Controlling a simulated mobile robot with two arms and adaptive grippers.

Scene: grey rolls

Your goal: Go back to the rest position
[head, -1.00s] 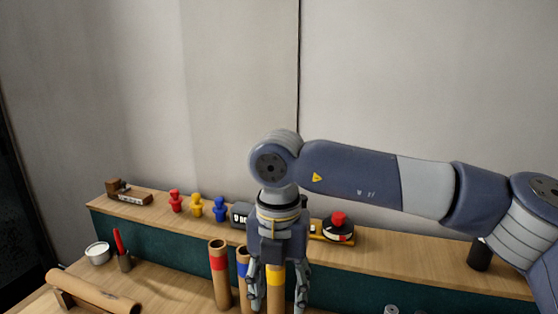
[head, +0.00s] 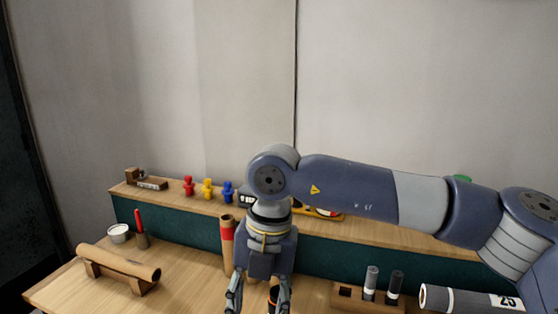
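My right gripper (head: 259,297) hangs down at the bottom centre of the head view, on the arm that comes in from the right. Its two fingers are spread apart, and the tips run close to the bottom edge of the picture. A cardboard tube with a red band (head: 227,245) stands upright just left of the gripper. My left gripper is not in view.
A cardboard roll (head: 118,262) lies on a wooden cradle at left. A white cup (head: 119,233) stands behind it. Red (head: 188,186), yellow (head: 208,189) and blue (head: 227,191) figures stand on the raised shelf (head: 400,234). A grey roll marked 25 (head: 470,300) lies at lower right.

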